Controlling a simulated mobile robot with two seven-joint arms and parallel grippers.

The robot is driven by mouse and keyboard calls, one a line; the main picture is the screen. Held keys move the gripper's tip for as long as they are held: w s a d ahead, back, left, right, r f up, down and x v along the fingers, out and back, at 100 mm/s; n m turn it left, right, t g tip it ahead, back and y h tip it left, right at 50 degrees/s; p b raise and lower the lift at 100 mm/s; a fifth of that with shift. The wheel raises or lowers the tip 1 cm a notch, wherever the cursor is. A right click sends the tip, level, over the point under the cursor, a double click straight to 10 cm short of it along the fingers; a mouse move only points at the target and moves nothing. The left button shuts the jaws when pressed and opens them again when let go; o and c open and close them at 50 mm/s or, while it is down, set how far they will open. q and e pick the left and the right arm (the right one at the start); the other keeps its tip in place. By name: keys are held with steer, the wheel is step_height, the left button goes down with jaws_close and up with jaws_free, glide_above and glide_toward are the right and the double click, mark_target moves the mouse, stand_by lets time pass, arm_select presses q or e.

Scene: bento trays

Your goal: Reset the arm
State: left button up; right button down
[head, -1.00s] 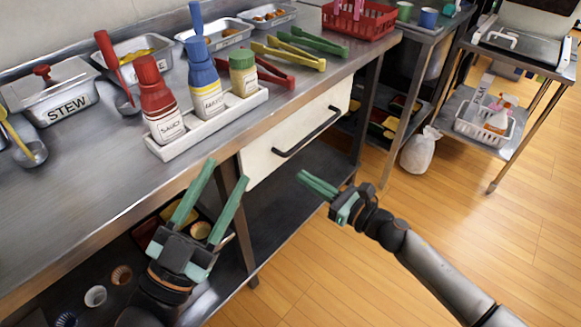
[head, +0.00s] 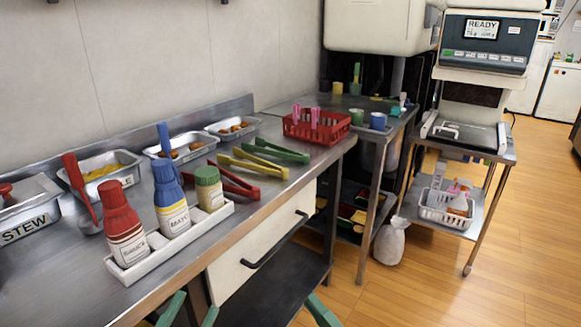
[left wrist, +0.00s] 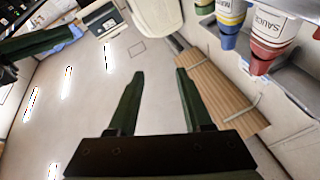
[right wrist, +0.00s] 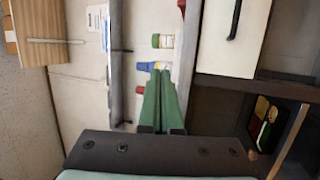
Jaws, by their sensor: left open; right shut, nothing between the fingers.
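My left gripper (head: 190,313) shows only its green fingertips at the bottom edge of the head view, in front of the counter. In the left wrist view its two fingers (left wrist: 160,80) are spread apart with nothing between them. My right gripper (head: 321,311) shows its green fingertips at the bottom of the head view, to the right of the drawer. In the right wrist view its fingers (right wrist: 158,85) are together and empty. Both arms are mostly out of the head view. Neither gripper appears to touch anything.
The steel counter (head: 72,268) carries a white rack (head: 135,273) of sauce bottles, tongs (head: 252,165), food trays and a red basket (head: 316,130). The drawer (head: 232,270) below is closed. Open wooden floor (head: 420,285) lies to the right.

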steer(key=s+d+r+m+t+h+p, duration=0.1)
steer(key=s+d+r+m+t+h, duration=0.15)
steer(key=d+m, duration=0.45)
steer(key=s+d+r+m+t+h+p, duration=0.1)
steer(key=s+d+r+m+h+p, duration=0.2)
steer(key=m, duration=0.8)
arm_select(q)
steer(key=s+a+f+n+g+y+p, duration=0.3)
steer(key=f+g+p, duration=0.8)
steer(key=p, duration=0.9)
steer(key=s+f+n+y, duration=0.1)
steer(key=s+n+y, duration=0.1)
steer(key=s, duration=0.2)
steer(key=shift+s+f+g+y, duration=0.3)
steer(key=shift+s+g+y, duration=0.1)
arm_select(e)
steer(key=s+d+f+m+g+h, duration=0.2)
steer(key=s+f+m+g+h, duration=0.2)
steer(key=f+g, duration=0.7)
steer(key=s+f+h, duration=0.1)
steer(key=s+h, duration=0.1)
steer(key=s, duration=0.2)
steer(key=shift+m, duration=0.4)
